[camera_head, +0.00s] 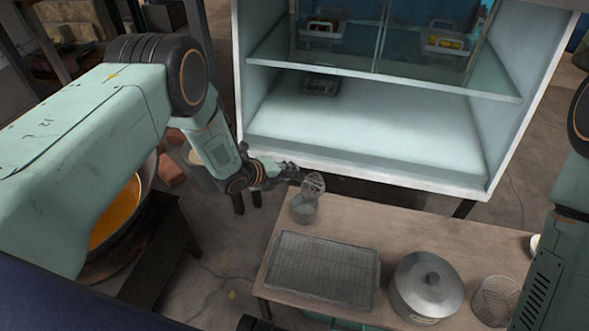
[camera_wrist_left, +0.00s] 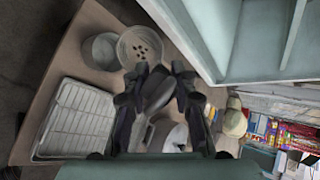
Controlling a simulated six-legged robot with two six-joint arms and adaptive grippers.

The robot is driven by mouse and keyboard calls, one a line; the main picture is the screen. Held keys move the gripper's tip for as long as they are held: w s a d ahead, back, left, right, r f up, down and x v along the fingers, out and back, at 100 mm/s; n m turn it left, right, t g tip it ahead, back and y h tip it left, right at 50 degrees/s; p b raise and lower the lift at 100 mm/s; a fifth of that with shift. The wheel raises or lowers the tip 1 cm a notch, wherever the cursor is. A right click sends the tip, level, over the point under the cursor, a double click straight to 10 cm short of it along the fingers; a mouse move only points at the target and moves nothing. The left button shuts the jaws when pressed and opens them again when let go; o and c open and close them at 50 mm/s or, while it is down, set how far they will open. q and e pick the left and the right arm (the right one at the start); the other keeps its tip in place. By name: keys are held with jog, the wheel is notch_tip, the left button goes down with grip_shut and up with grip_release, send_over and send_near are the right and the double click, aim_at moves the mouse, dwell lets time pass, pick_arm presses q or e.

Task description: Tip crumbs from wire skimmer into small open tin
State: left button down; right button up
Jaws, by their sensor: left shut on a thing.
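My left gripper (camera_head: 290,172) is shut on the handle of the wire skimmer (camera_head: 313,184), above the table's far left corner. In the left wrist view, the gripper (camera_wrist_left: 159,75) has the handle between its fingers. The skimmer's round bowl (camera_wrist_left: 128,38) faces that camera, and several dark crumbs (camera_wrist_left: 142,48) show in it. In the head view the bowl looks tilted. The small open tin (camera_head: 304,212) stands on the table just below the bowl; it also shows in the left wrist view (camera_wrist_left: 98,52), beside the bowl. The tin's inside is hard to make out. My right gripper is out of view.
The wooden table (camera_head: 400,235) also bears a tray with a wire rack (camera_head: 322,270), a lidded metal pot (camera_head: 427,287) and a wire basket (camera_head: 494,300). A white cabinet (camera_head: 365,165) with glass shelving stands behind. A pan of orange liquid (camera_head: 115,213) is at the left.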

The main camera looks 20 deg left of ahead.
pick_arm(q)
jog(key=s+a+f+n+t+h+b, duration=0.1)
jog(key=s+a+f+t+h+b, duration=0.2)
jog(key=b, duration=0.4)
jog(key=shift+s+a+f, duration=0.3)
jog(key=shift+a+f, duration=0.2)
jog(key=shift+a, duration=0.9)
jog(key=shift+r, duration=0.1)
